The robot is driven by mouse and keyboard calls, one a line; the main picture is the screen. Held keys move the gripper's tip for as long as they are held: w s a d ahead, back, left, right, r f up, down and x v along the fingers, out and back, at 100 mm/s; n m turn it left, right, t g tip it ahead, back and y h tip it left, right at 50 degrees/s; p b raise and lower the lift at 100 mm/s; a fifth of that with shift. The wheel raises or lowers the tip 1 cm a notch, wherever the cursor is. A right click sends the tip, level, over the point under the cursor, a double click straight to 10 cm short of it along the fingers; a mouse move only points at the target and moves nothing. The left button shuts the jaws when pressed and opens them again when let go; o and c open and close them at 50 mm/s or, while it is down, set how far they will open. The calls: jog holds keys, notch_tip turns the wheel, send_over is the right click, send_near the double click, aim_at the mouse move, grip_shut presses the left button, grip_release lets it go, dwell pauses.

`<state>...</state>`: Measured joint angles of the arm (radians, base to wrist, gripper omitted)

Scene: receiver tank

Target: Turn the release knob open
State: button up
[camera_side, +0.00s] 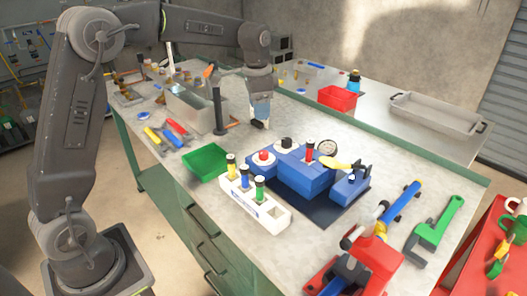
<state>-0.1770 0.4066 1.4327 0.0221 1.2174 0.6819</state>
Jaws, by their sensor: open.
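The blue receiver tank (305,176) sits on a dark mat (320,214) near the middle of the workbench. On its top are a red round knob (263,156) on a pale base, a black knob (287,143), an upright red and black part (309,151) and a round gauge (328,147). A yellow part (343,163) lies at its right end. I cannot tell which of these is the release knob. My gripper (261,122) points down over the bench behind the tank, open, apart from the knobs, with nothing seen in it.
A white rack (268,211) with several colour-banded cylinders stands in front of the tank. A green tray (205,162) is to the left. A dark post (218,110) stands left of my gripper.

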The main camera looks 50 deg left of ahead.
aim_at(263, 152)
jog(key=shift+m+g, duration=0.4)
jog(key=shift+m, duration=0.1)
jog(key=w+f, duration=0.1)
jog(key=f, duration=0.4)
jog(key=w+a+f, duration=0.1)
jog(key=f, duration=0.5)
jog(key=w+a+f, duration=0.1)
jog(key=f, duration=0.5)
jog(key=shift+w+a+f, duration=0.2)
jog(key=shift+w+f, duration=0.05)
jog(key=shift+w, duration=0.05)
jog(key=c, duration=0.9)
jog(key=shift+c, duration=0.2)
